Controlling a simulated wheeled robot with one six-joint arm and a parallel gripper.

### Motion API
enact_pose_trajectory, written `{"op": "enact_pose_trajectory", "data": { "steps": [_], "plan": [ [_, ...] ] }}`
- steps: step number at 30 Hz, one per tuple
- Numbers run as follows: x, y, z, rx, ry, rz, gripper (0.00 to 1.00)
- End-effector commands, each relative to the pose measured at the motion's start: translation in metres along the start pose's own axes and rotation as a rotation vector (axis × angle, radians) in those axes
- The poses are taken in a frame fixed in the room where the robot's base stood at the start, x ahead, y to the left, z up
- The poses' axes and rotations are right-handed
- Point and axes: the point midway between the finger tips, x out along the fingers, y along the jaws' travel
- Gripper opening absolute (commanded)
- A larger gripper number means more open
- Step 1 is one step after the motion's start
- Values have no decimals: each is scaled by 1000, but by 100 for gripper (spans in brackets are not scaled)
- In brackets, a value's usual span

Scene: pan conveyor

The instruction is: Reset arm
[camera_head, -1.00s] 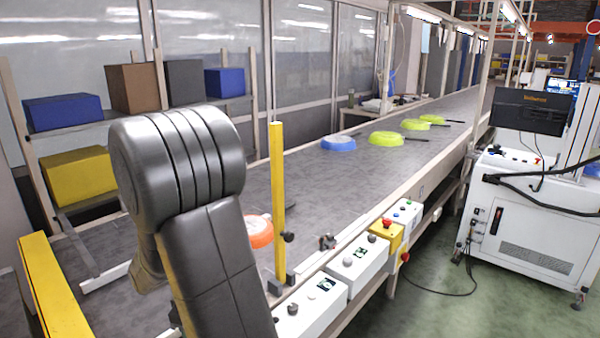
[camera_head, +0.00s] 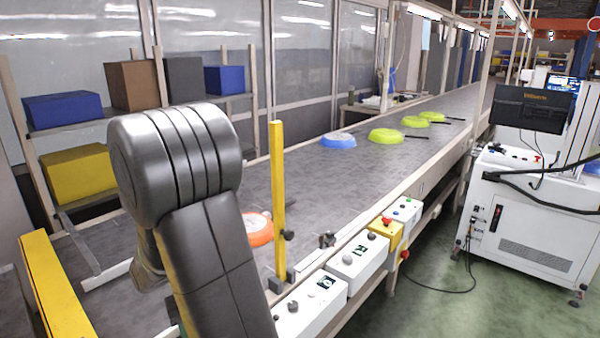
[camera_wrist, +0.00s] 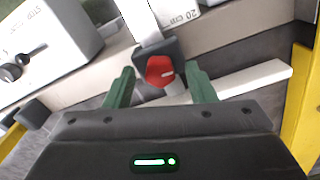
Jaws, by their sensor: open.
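My arm stands in the left middle of the head view, and its end is hidden there behind the arm links. In the wrist view my gripper (camera_wrist: 160,88) is open, with two green fingers apart and nothing held between them. Beyond the fingertips is a dark clamp with a red knob (camera_wrist: 160,70) on a pale bar; I cannot tell how far off it is. On the grey conveyor (camera_head: 330,185) lie an orange pan (camera_head: 259,230), partly hidden by my arm and a yellow post, a blue pan (camera_head: 339,140) and several yellow-green pans (camera_head: 386,135) farther back.
A yellow post (camera_head: 277,200) rises at the conveyor's near end. White control boxes (camera_head: 358,258) line its right edge. A yellow rail (camera_head: 55,290) is at lower left. Shelves with a yellow box (camera_head: 78,175) stand left. A white machine cabinet (camera_head: 530,230) stands right, over green floor.

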Motion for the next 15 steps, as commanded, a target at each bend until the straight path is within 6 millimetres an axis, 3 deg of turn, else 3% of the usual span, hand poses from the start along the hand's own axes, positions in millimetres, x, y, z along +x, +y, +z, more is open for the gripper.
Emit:
{"op": "enact_pose_trajectory", "data": {
  "steps": [15],
  "plan": [
    [0, 0, 0, 381, -1, 0, 50]
  ]
}}
